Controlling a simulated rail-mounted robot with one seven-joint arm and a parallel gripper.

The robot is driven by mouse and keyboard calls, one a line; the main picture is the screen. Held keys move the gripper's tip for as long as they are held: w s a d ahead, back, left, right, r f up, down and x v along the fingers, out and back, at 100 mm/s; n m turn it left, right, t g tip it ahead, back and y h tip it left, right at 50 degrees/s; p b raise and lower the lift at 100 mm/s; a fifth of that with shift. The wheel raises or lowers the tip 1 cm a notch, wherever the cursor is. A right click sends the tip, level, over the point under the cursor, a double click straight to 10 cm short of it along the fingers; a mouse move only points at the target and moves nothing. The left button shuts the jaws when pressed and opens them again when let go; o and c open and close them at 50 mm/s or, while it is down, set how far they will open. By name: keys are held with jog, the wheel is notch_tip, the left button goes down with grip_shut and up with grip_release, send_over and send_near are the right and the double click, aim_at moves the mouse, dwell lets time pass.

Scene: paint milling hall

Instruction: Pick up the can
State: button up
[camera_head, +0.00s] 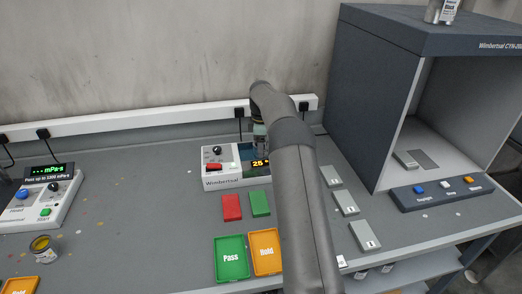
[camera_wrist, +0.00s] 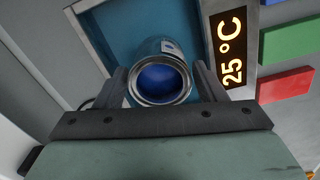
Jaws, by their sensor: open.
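A metal can of blue paint (camera_wrist: 160,78) with no lid on stands in the blue-floored well of the temperature bath (camera_head: 222,181), whose display reads 25 °C. My gripper (camera_wrist: 162,88) is open, with one finger on each side of the can in the wrist view. The fingers do not appear to press on the can, though contact is hard to judge. In the head view my arm hides most of the gripper and the can.
Green Pass (camera_head: 231,258) and orange Hold (camera_head: 264,252) trays lie in front. A yellow paint can (camera_head: 42,248) stands left by a viscosity meter (camera_head: 38,203). A light booth (camera_head: 436,38) rises right, with another can (camera_head: 440,11) on top. Grey panels (camera_head: 346,204) lie right of my arm.

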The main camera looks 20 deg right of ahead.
jog(key=shift+f, duration=0.2)
jog(key=c, duration=0.8)
jog(key=shift+c, duration=0.6)
jog(key=shift+r, duration=0.15)
